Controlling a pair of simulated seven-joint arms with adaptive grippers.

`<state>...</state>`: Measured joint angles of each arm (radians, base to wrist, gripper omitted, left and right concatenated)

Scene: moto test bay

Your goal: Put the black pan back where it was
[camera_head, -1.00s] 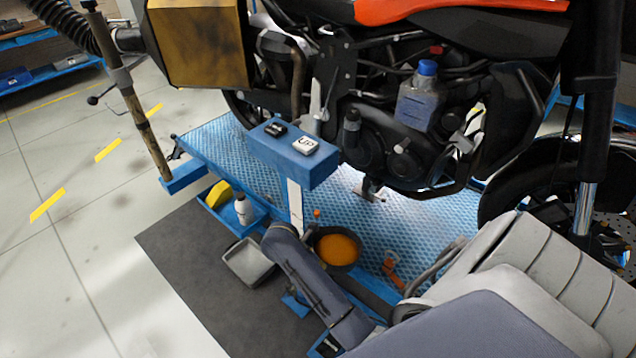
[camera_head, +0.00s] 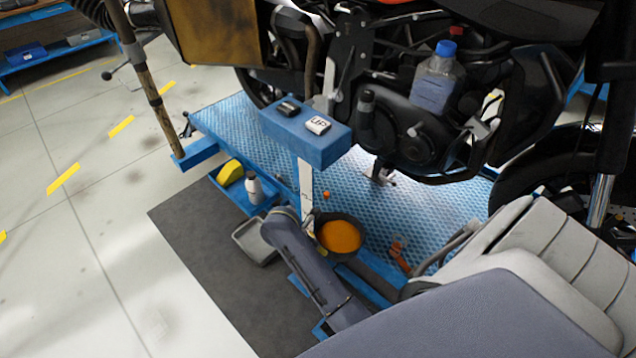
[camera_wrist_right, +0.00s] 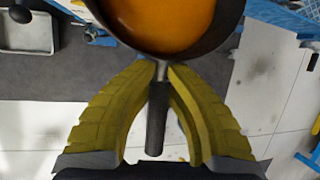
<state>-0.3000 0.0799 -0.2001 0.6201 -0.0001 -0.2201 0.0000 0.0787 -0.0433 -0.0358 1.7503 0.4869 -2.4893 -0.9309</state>
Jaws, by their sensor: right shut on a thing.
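The black pan (camera_head: 361,252) holds orange liquid (camera_head: 339,237). In the head view it shows beside the white post of the small blue stand, over the edge of the blue work platform. In the right wrist view the pan (camera_wrist_right: 225,48) fills the top centre, and its dark handle (camera_wrist_right: 156,125) runs down between the yellow fingers. My right gripper (camera_wrist_right: 162,72) is shut on this handle close to the pan. The right gripper's fingers cannot be made out in the head view. My left gripper is not visible.
The blue stand (camera_head: 320,150) carries small boxes beside the pan. A grey tray (camera_head: 253,240) lies on the dark mat (camera_head: 190,250). A blue tray holds a white bottle (camera_head: 253,187) and a yellow item (camera_head: 230,172). The motorcycle (camera_head: 420,130) stands behind.

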